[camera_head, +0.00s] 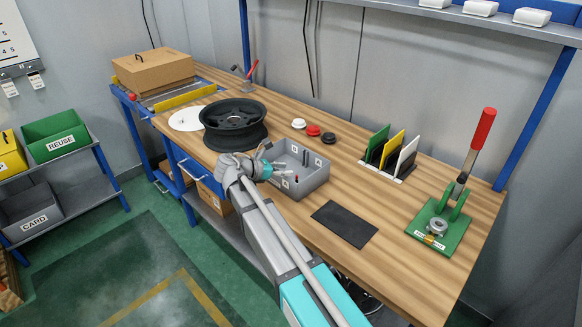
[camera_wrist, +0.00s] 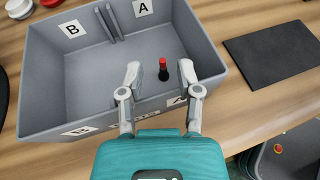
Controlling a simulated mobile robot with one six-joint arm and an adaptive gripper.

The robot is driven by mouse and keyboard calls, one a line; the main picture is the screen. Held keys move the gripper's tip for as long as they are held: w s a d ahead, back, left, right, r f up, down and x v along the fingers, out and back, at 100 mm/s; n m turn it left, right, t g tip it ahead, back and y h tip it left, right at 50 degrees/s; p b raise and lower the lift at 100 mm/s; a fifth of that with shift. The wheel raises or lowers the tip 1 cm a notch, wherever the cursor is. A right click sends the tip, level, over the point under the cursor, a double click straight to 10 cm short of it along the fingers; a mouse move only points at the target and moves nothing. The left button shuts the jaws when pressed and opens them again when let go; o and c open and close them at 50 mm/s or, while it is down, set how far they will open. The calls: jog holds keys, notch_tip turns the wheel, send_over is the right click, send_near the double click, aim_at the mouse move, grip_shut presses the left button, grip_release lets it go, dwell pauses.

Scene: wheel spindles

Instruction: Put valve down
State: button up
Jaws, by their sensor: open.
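The valve (camera_wrist: 163,70), small and black with a red cap, stands in the grey tray (camera_wrist: 60,80), on the side marked A, near the tray's near wall. My gripper (camera_wrist: 160,72) is open over that wall, with one fingertip to each side of the valve. I see a gap at both sides, and nothing is held.
A black wheel (camera_head: 235,126) lies left of the tray. A dark mat (camera_head: 345,223) lies to the right, with a green press tool (camera_head: 440,222) beyond. White, red and black caps (camera_head: 313,130) and upright coloured plates (camera_head: 391,151) are behind. Bare bench shows around the mat.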

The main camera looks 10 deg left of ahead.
jog(key=p+v, duration=0.2)
jog(key=v, duration=0.6)
jog(key=shift+r, duration=0.1)
dwell(1.6)
